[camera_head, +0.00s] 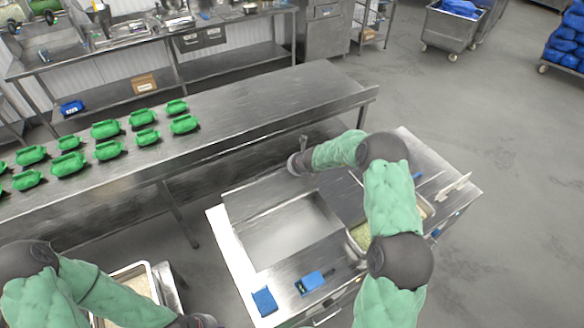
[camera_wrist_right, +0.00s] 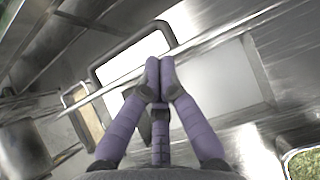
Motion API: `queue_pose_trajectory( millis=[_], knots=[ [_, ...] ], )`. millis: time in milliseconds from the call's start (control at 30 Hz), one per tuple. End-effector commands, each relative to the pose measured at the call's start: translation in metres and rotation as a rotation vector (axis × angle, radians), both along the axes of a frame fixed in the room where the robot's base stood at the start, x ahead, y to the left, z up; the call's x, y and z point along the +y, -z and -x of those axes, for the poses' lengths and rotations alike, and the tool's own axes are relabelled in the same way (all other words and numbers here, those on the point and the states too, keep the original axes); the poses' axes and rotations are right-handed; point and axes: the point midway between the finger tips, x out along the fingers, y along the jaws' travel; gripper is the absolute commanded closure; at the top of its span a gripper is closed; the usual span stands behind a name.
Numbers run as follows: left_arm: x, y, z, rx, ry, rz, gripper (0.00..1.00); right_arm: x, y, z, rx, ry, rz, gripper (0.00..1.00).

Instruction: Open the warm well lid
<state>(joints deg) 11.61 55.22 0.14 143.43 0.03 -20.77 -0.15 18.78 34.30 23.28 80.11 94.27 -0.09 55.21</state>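The warm well (camera_head: 290,232) is a rectangular recess with a bright grey floor in the steel counter, in the middle of the head view. I cannot make out its lid for certain. My right gripper (camera_head: 301,160) is beyond the well's far edge, past the end of my green-sleeved arm. In the right wrist view its purple fingers (camera_wrist_right: 159,62) meet at the tips, with nothing visible between them. A dark rounded frame (camera_wrist_right: 103,84) around a bright area lies behind them; contact is unclear. My left gripper (camera_head: 197,321) is cut off at the bottom edge.
A pan of green food (camera_head: 360,236) sits right of the well, partly behind my right arm. A blue-and-black device (camera_head: 310,282) and a blue pad (camera_head: 264,301) lie on the near counter. A long steel table (camera_head: 250,120) with several green containers stands behind.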

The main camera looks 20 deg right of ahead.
Motion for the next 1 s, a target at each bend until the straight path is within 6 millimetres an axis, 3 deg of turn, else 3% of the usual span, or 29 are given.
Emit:
queue_pose_trajectory(
  millis=[267, 700, 1000],
  knots=[
    [0.000, 0.000, 0.000, 0.000, 0.000, 0.000, 1.00, 0.000, -0.008, 0.008, 0.002, -0.001, -0.001, 1.00],
    [0.000, 0.000, 0.000, 0.000, 0.000, 0.000, 1.00, -0.004, -0.066, 0.055, -0.001, 0.000, 0.000, 1.00],
    [0.000, 0.000, 0.000, 0.000, 0.000, 0.000, 1.00, -0.006, -0.088, 0.074, -0.001, 0.000, 0.000, 1.00]
  ],
)
